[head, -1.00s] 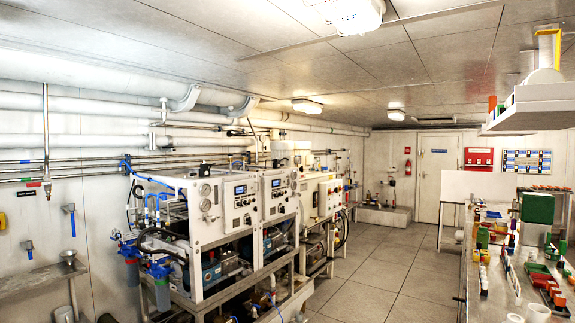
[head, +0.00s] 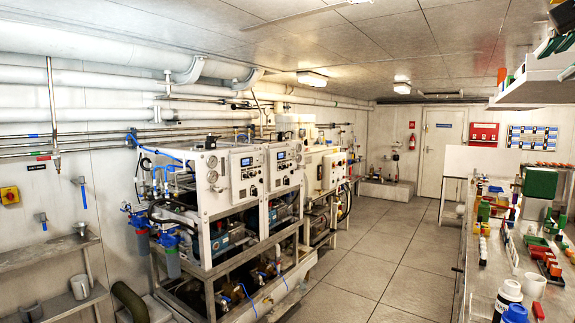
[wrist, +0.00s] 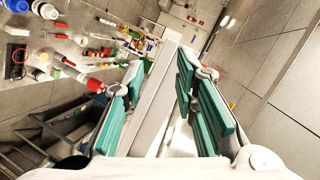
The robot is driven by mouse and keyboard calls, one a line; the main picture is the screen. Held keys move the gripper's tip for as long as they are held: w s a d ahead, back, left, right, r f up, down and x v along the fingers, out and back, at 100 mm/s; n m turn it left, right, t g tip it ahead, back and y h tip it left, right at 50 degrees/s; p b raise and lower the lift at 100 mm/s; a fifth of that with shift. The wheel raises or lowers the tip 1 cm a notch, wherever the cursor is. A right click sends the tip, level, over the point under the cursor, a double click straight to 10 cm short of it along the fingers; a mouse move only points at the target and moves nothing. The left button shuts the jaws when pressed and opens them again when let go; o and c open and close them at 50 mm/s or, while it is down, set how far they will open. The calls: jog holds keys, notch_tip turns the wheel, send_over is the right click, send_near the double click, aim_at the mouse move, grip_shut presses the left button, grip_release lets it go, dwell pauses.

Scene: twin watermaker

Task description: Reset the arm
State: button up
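My gripper (wrist: 160,82) shows in the wrist view with its two teal-padded fingers spread apart. It is open, and I see nothing held between the fingers. A pale panel and the floor show behind the gap, beyond the fingers. In the head view, teal pads that look like my gripper's (head: 556,44) show at the top right edge, by the shelf. Most of my arm is out of the head view.
A long workbench (head: 483,290) on the right carries bottles, trays and a green box (head: 540,182). A white shelf (head: 535,88) hangs above it. The watermaker rack (head: 230,190) stands on the left. The tiled floor (head: 370,260) between them is clear.

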jog(key=s+a+f+n+g+y, duration=0.1)
jog(key=a+f+n+g+y, duration=0.1)
jog(key=a+f+n, duration=0.6)
jog(key=s+a+f+n+g+y, duration=0.15)
jog(key=a+f, duration=0.35)
jog(key=f, duration=0.7)
jog(key=s+a+f+n+g, duration=0.1)
jog(key=s+a+f+n, duration=0.2)
jog(key=f, duration=0.3)
jog(key=s+a+f+n+g+y, duration=0.1)
jog(key=s+a+f+n, duration=0.1)
jog(key=f, duration=0.4)
jog(key=s+a+f+n+g+y+b, duration=0.1)
jog(key=s+a+f+n+g, duration=0.1)
jog(key=f, duration=0.4)
jog(key=shift+s+a+n, duration=0.8)
jog(key=shift+s+n, duration=0.25)
jog(key=shift+s, duration=0.1)
